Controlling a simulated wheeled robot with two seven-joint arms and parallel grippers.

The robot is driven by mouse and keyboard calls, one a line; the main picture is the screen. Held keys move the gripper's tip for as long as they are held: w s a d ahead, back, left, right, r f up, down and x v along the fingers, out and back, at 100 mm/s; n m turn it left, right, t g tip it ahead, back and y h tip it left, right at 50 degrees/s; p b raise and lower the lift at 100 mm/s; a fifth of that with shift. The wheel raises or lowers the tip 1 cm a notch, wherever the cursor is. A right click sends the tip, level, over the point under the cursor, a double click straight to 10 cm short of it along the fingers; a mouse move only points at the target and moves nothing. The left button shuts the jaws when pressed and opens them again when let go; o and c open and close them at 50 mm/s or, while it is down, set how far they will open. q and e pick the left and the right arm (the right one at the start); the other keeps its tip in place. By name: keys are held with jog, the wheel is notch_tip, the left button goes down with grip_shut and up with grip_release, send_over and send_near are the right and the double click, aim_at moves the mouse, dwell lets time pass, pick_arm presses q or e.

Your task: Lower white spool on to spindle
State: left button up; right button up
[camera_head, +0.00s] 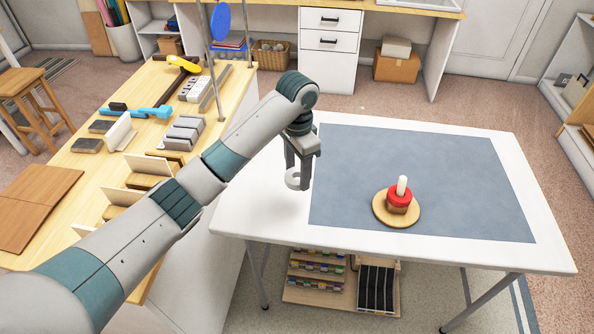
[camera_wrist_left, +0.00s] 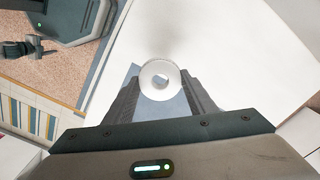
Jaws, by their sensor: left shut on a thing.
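My left gripper (camera_head: 297,180) is shut on the white spool (camera_head: 292,179), a small ring with a hole. It is held above the white table, left of the grey-blue mat's left edge. The wrist view shows the spool (camera_wrist_left: 161,80) between the two fingers (camera_wrist_left: 160,98), its hole facing the camera. The spindle (camera_head: 403,184) is a pale upright peg on a round wooden base (camera_head: 383,212) on the mat. A red spool (camera_head: 400,198) is around the peg above a brown one (camera_head: 397,208). The peg's top stands clear. My right gripper is not in view.
The white table (camera_head: 260,225) carries the grey-blue mat (camera_head: 430,160), otherwise bare around the spindle. A wooden bench (camera_head: 60,210) on the left holds sanding blocks, a blue tool (camera_head: 140,111) and upright dividers. A metal post (camera_head: 211,60) stands at its far end.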

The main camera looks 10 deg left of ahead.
pick_arm(q)
jog(key=c, duration=0.7)
jog(key=shift+a+r, duration=0.1)
jog(key=s+a+r+n, duration=0.2)
jog(key=s+a+n, duration=0.1)
jog(key=s, duration=0.3)
jog(key=s+a+r+n+b, duration=0.1)
jog(key=s+a+r+n, duration=0.1)
jog(key=s+a+n, duration=0.2)
jog(key=s+a+r+n, duration=0.3)
jog(key=s+a, duration=0.2)
jog(key=s, duration=0.5)
jog(key=shift+a+n, duration=0.3)
jog(key=shift+a, duration=0.1)
